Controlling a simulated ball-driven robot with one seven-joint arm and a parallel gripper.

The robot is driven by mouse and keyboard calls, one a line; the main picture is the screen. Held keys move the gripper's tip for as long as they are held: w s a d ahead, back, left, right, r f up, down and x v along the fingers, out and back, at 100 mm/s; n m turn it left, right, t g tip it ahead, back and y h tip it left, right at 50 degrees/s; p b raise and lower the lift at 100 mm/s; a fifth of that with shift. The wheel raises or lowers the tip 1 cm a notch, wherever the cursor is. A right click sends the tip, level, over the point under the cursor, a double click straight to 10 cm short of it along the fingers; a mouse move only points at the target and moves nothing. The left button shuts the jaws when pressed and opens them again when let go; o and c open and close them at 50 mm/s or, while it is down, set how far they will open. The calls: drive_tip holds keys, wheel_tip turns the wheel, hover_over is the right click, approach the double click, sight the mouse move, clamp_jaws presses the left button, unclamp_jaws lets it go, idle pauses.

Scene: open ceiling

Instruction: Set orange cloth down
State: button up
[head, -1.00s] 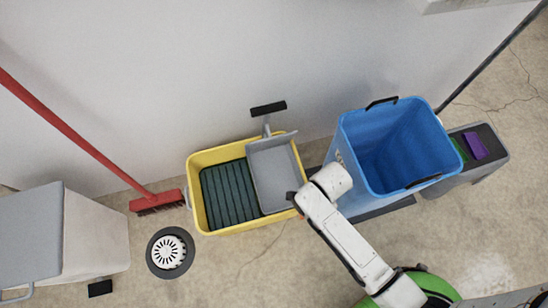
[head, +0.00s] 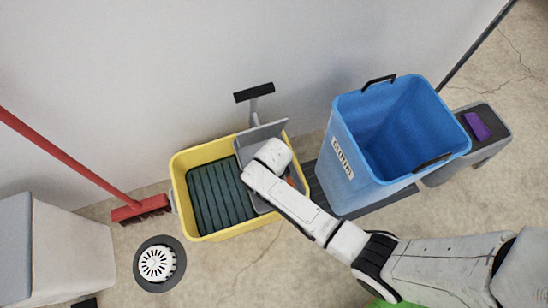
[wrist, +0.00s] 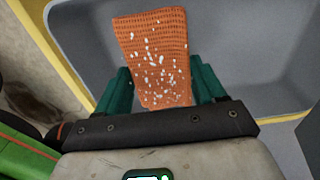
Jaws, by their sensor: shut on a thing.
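The orange cloth (wrist: 153,50) is a textured piece with white specks. My gripper (wrist: 160,86) is shut on its lower part, between two green fingers. In the head view my arm's end is over the grey wringer (head: 270,131) of the yellow mop bucket (head: 183,163) and hides the gripper. Only a sliver of the orange cloth (head: 290,181) shows there. In the wrist view the cloth is in front of the grey wringer interior (wrist: 250,45); whether it touches that surface I cannot tell.
A blue bin (head: 345,195) with a white label (head: 342,159) stands right of the bucket, open and apparently empty. A grey caddy (head: 495,130) with a purple item (head: 477,126) is beyond it. A red broom (head: 140,208) and a floor drain (head: 158,263) are to the left.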

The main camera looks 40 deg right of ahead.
drive_tip(key=shift+f+b, duration=0.5)
drive_tip(key=shift+f, duration=1)
drive_tip(key=shift+f, duration=0.1)
drive_tip(key=o, duration=1)
drive_tip(key=shift+o, duration=0.2)
wheel_tip(320, 180, up, 12)
drive_tip(key=p, duration=0.6)
